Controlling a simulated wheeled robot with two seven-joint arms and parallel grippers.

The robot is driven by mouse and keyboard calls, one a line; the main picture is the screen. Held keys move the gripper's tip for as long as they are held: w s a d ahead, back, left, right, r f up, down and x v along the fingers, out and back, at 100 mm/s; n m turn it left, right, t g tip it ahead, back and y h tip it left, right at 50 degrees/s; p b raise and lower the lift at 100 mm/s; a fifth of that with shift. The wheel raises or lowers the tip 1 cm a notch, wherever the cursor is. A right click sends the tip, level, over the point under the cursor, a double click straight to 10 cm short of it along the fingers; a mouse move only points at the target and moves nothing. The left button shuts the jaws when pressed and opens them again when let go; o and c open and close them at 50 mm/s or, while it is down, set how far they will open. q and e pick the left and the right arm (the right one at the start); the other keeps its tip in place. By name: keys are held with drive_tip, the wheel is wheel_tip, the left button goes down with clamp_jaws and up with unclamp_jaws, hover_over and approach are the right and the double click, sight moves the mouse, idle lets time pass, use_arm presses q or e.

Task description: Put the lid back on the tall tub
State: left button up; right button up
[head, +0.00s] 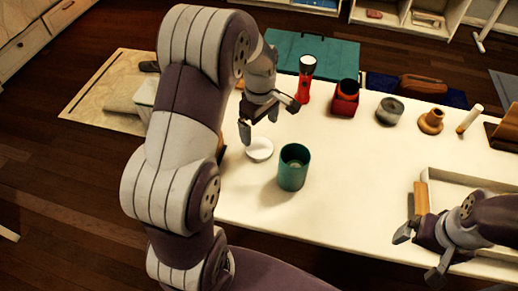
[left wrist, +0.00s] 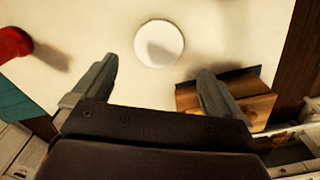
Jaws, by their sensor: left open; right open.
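The tall tub (head: 293,170) is a teal, open-topped cylinder standing upright on the white table. The lid (head: 259,149) is a small white disc lying flat on the table, just left of and behind the tub. It also shows in the left wrist view (left wrist: 159,43), ahead of the fingers. My left gripper (head: 268,118) is open and empty, above and slightly behind the lid, pointing down. Its fingers in the left wrist view (left wrist: 158,72) are spread apart with nothing between them. My right gripper (head: 418,254) is open and empty over the table's front right, far from the tub.
A red flashlight (head: 306,80), a red box (head: 345,98), a grey tin (head: 389,111) and a brown spool-like piece (head: 431,121) stand along the back. A wooden block (left wrist: 248,101) lies near the left gripper. A shallow tray (head: 478,182) is at right. The table's middle is clear.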

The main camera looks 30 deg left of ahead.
sight(259, 148)
use_arm(q)
wheel_tip(259, 148, down, 4)
drive_tip(key=shift+w+r, duration=0.1)
drive_tip(key=shift+r, duration=0.15)
drive_tip(key=shift+f, duration=0.1)
wheel_tip(259, 148, down, 5)
drive_tip(key=shift+a+f+b, duration=0.1)
drive_tip(key=shift+a+b, duration=0.05)
drive_tip(key=shift+b, duration=0.3)
drive_tip(key=c, duration=0.8)
